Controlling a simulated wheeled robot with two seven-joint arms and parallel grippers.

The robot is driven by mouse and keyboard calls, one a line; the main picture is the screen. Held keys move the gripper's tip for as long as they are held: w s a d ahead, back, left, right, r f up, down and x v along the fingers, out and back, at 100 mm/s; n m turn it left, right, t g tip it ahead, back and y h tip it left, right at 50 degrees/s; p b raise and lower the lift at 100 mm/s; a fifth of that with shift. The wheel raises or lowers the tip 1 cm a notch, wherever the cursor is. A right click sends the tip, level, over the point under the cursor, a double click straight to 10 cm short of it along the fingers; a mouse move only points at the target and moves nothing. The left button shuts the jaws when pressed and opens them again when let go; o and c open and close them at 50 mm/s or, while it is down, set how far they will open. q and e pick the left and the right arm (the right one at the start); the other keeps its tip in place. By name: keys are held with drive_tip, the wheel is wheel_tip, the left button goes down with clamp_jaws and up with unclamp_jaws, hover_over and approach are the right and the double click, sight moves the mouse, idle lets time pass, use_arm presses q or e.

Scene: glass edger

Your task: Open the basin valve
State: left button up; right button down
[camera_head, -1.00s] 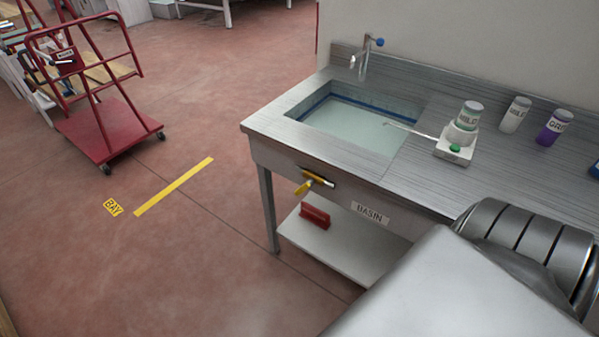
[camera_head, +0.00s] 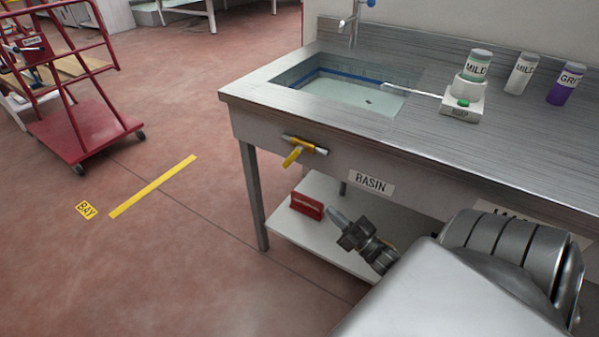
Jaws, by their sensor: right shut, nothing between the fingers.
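The basin (camera_head: 345,90) is a sink set into a steel bench, with a blue band round its inside and pale water or floor below. A dark spot shows at its bottom. The basin valve (camera_head: 294,155) sits on the bench's front panel. Its yellow handle slants down and left from a short silver pipe. A "BASIN" label (camera_head: 371,182) is to its right. My right gripper (camera_head: 336,219) is shut and empty, below and right of the valve, clear of it, in front of the lower shelf. My left gripper is out of view.
The lower shelf (camera_head: 300,232) carries a red block (camera_head: 307,206). A tap (camera_head: 353,22) rises behind the basin. A white stand (camera_head: 462,105) with a jar and several labelled bottles are on the bench. A red cart (camera_head: 80,130) stands left; floor between is clear.

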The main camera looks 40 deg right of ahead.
use_arm(q)
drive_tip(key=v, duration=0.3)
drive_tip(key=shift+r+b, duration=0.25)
drive_tip(key=shift+b, duration=0.1)
use_arm(e)
drive_tip(key=r+n+y, duration=0.1)
drive_tip(key=r+n+t+y, duration=0.1)
drive_tip(key=r, duration=0.1)
drive_tip(key=s+r+n+y, duration=0.1)
drive_tip(key=shift+a+r+n, duration=0.3)
drive_tip(key=shift+a+r, duration=0.05)
drive_tip(key=p, duration=0.1)
approach(291, 159)
drive_tip(key=w, duration=0.6)
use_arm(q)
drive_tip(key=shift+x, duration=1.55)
use_arm(e)
drive_tip(key=shift+w+a+r, duration=0.25)
drive_tip(key=shift+a+r, duration=0.15)
drive_tip(key=shift+a, duration=0.2)
